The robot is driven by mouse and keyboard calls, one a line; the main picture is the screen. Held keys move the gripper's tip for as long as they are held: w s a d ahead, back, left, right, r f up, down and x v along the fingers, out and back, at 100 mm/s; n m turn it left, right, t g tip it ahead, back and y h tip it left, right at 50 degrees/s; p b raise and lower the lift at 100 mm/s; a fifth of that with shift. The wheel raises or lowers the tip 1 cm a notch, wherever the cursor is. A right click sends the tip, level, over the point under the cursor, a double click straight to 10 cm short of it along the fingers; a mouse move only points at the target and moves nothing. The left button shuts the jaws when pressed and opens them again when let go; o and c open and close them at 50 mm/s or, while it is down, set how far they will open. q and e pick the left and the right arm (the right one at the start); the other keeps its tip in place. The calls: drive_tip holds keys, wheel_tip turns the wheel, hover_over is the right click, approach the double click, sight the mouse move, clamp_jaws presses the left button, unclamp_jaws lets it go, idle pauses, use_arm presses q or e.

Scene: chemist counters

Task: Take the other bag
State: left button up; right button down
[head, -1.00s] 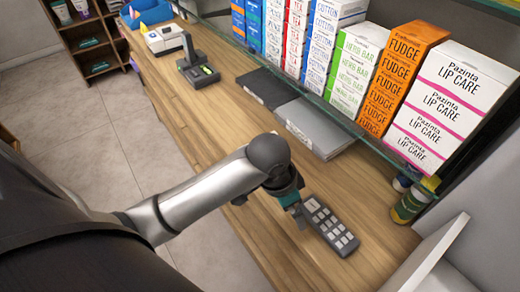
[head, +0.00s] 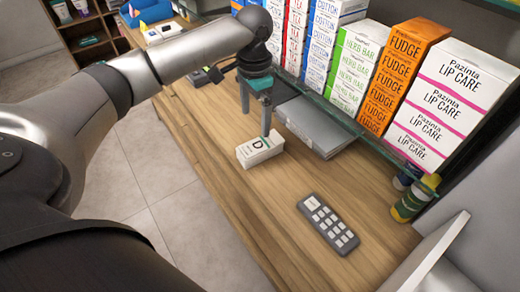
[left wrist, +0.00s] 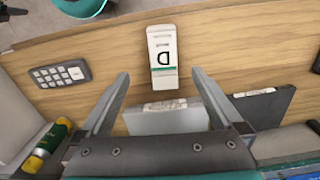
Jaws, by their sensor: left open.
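No plainly recognisable bag shows in either view. A flat grey item with a white label (head: 325,130) lies on the wooden counter below the shelf; it is also at the bottom middle of the left wrist view (left wrist: 166,121). A similar flat black item (left wrist: 262,107) lies beside it, mostly hidden by my arm in the head view. My left gripper (head: 255,119) is open and empty above the counter. A small white box marked D (head: 261,149) lies by its fingertips; in the left wrist view the box (left wrist: 163,58) shows beyond the gap between the fingers. My right gripper is unseen.
A dark keypad (head: 328,222) lies on the counter. A glass-edged shelf holding several boxes, including orange FUDGE ones (head: 402,75), overhangs the back. The counter's front middle is clear.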

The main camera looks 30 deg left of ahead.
sight(253, 148)
use_arm(q)
wheel_tip(253, 148, down, 8)
drive_tip(key=shift+r+b, duration=0.1)
drive_tip(key=shift+b, duration=0.4)
drive_tip(key=f, duration=0.3)
drive_tip(key=f+b, duration=0.1)
drive_tip(key=f, duration=0.1)
drive_tip(key=shift+s+a+f, duration=0.1)
drive_tip(key=shift+s+a, duration=0.05)
drive_tip(key=shift+a, duration=0.25)
drive_tip(key=c, duration=1.5)
